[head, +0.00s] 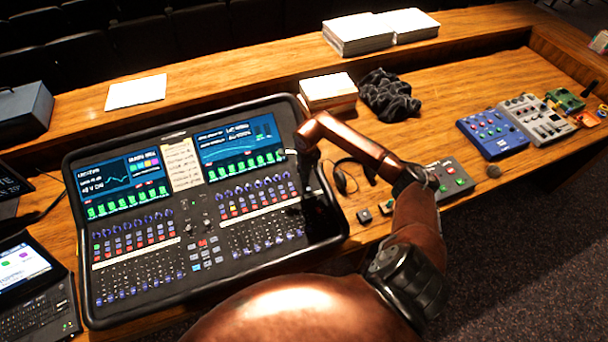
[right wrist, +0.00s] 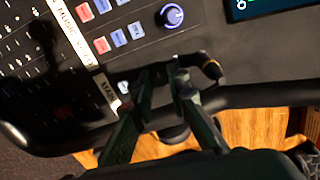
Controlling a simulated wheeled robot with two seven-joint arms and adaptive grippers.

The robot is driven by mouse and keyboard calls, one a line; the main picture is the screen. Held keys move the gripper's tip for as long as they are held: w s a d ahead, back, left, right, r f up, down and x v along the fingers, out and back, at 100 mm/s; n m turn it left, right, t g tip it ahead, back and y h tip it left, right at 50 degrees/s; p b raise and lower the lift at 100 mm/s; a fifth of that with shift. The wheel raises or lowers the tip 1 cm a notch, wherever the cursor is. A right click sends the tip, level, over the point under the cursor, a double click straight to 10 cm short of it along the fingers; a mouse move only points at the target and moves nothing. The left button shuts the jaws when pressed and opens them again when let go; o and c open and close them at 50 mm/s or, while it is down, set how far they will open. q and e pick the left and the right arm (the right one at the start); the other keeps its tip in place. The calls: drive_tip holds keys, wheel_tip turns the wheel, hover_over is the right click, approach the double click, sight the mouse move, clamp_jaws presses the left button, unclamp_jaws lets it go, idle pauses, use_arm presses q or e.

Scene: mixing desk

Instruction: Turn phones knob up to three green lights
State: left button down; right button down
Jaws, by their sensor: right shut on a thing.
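The black mixing desk (head: 205,215) lies on the wooden counter, with two lit screens and rows of faders and small knobs. My right gripper (head: 318,212) reaches down to its right-hand side, in the shadow of my arm. In the right wrist view my gripper's fingertips (right wrist: 162,72) are close together at the panel, near the desk's rim, shut on a small dark knob that they mostly hide. I take it for the phones knob, but no label on it can be read. No row of three green lights can be made out beside it. My left gripper is out of view.
A blue-ringed knob (right wrist: 172,16) and red and blue buttons (right wrist: 102,45) lie close by on the panel. Headphones (head: 345,178) and a small button box (head: 452,180) lie right of the desk. A laptop (head: 35,290) stands at the left.

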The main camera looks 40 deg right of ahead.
drive_tip(key=shift+m, duration=0.3)
drive_tip(key=shift+f+m+b, duration=0.1)
drive_tip(key=shift+m+b, duration=0.75)
drive_tip(key=shift+m, duration=0.35)
drive_tip(key=m+b, duration=0.1)
drive_tip(key=m, duration=0.1)
drive_tip(key=shift+m, duration=0.4)
drive_tip(key=m+b, duration=0.1)
drive_tip(key=m, duration=0.2)
drive_tip(key=shift+m+b, duration=0.4)
drive_tip(key=shift+m, duration=1)
drive_tip(key=c, duration=1.8)
unclamp_jaws()
drive_tip(key=shift+c, duration=0.2)
